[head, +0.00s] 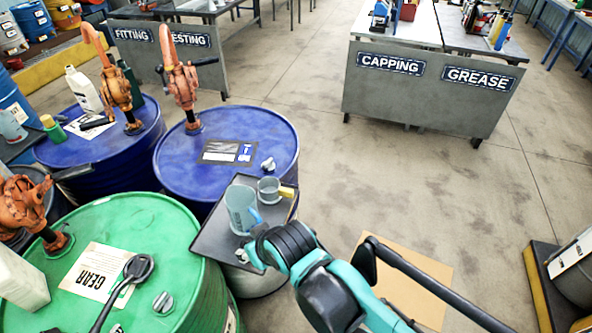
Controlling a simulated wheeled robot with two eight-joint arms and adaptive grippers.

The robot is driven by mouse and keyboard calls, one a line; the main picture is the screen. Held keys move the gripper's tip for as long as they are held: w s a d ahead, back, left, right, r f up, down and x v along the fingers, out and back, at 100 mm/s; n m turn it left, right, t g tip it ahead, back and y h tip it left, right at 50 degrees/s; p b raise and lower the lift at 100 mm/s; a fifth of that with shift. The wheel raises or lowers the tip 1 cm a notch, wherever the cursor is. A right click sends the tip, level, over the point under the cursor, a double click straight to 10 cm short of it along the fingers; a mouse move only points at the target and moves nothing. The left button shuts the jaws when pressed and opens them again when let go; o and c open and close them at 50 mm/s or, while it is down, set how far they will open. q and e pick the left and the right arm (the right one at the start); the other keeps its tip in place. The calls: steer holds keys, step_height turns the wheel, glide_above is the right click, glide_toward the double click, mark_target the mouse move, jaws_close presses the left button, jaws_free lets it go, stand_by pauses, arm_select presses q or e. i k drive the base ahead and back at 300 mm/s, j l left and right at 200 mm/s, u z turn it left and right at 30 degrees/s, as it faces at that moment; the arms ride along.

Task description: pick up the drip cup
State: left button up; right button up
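A small grey cup (269,190), which looks like the drip cup, stands upright on a dark tray (213,238) beside the drums. A larger grey-blue jug (241,209) with a blue handle stands just left of it, nearer to me. My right arm reaches in from the lower right, and its gripper (250,257) is over the near edge of the tray, below the jug in the picture. The small cup is beyond it and apart from it. The wrist hides most of the fingers, so their opening is unclear. My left gripper is not in view.
A yellowish block (287,192) lies beside the small cup. A blue drum (205,160) with an orange pump stands behind the tray. A green drum (150,225) at left carries a black tool (125,285). Open floor lies to the right, with a cardboard sheet (420,285).

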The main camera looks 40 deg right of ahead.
mark_target(270, 191)
steer(key=l+z, duration=0.2)
steer(key=z, duration=0.25)
steer(key=l+z, duration=0.25)
steer(key=z, duration=0.15)
